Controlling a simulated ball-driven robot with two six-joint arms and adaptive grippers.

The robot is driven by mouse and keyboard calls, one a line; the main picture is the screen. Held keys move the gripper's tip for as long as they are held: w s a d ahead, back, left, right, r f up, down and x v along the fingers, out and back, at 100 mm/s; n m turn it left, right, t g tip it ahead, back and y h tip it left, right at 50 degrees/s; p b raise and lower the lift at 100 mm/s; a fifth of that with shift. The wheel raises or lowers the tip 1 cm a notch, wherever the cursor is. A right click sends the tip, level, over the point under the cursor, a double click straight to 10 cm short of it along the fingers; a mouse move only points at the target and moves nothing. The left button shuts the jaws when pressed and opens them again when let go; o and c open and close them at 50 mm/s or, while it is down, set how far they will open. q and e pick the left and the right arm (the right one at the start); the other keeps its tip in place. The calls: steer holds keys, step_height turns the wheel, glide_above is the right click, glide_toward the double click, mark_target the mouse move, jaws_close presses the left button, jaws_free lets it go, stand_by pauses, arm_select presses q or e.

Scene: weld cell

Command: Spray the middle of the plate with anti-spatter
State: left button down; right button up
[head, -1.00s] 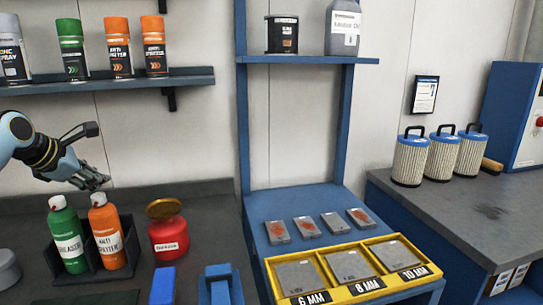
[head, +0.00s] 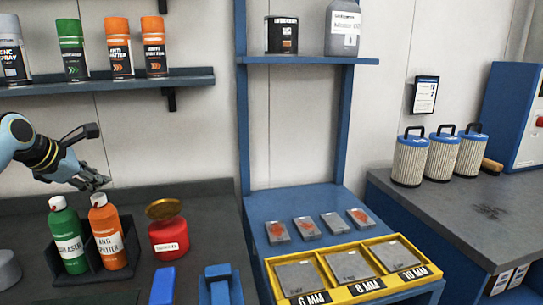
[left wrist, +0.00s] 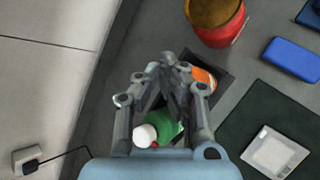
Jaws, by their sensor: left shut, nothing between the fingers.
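An orange anti-spatter can (head: 108,240) with a white cap stands upright in a dark holder (head: 88,270) on the grey bench, beside a green can (head: 67,238). My left gripper (head: 102,183) is shut and empty just above the orange can's cap. In the left wrist view my left gripper (left wrist: 172,62) shows its fingers together, with the orange can (left wrist: 205,78) partly hidden behind them and the green can (left wrist: 165,128) below. Flat grey plates (head: 350,265) lie in a yellow tray (head: 372,288) marked 6, 8 and 10 MM. My right gripper is out of view.
A red pot (head: 168,238) with an open lid stands right of the cans. Blue blocks (head: 163,286) lie in front. Several small plates with reddish marks (head: 335,223) lie behind the tray. More spray cans (head: 120,48) stand on the wall shelf above.

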mark_target(100, 196)
arm_select(q)
steer(key=shift+f, duration=0.3)
steer(key=shift+f, duration=0.35)
stand_by(0.4)
steer(key=shift+p, duration=0.35)
steer(key=shift+r+p, duration=0.75)
steer(key=shift+p, duration=0.35)
step_height(100, 196, up, 5)
steer(key=p, duration=0.5)
steer(key=shift+f, duration=0.15)
steer(key=shift+r, duration=0.6)
